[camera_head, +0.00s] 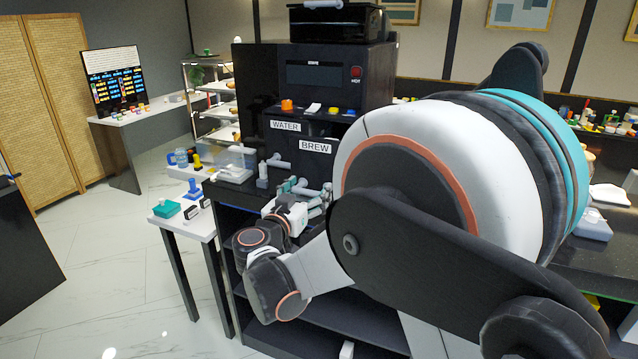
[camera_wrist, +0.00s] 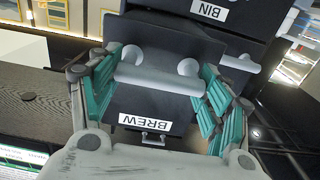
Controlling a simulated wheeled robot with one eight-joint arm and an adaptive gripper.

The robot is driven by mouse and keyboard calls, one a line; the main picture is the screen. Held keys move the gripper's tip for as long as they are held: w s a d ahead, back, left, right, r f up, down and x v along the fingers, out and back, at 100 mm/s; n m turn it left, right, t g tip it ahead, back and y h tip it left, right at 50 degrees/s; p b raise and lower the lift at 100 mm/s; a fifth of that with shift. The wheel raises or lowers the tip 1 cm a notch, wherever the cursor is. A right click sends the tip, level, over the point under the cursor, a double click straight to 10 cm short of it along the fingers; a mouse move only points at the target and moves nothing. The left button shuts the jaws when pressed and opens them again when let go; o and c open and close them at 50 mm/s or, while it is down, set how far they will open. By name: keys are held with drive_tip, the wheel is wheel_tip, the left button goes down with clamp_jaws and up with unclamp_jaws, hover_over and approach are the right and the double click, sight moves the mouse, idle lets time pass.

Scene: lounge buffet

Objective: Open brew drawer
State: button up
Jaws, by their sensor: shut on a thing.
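The brew drawer shows in the head view as a dark front with a white BREW label (camera_head: 315,146), low on the black machine. The wrist view shows the same drawer front (camera_wrist: 150,103) upside down, with its pale grey bar handle (camera_wrist: 160,78). My gripper (camera_wrist: 160,85) is at this handle, its teal fingers on either side and shut on it. In the head view my gripper (camera_head: 300,187) is small and partly hidden among my arm links. I cannot tell how far the drawer stands out.
The WATER drawer (camera_head: 285,126) is beside the brew drawer, with its own handle. A white side table (camera_head: 180,217) holds small items at left. My arm hides much of the counter at right.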

drive_tip(key=v, duration=0.4)
drive_tip(key=o, duration=1.5)
drive_tip(key=v, duration=1.2)
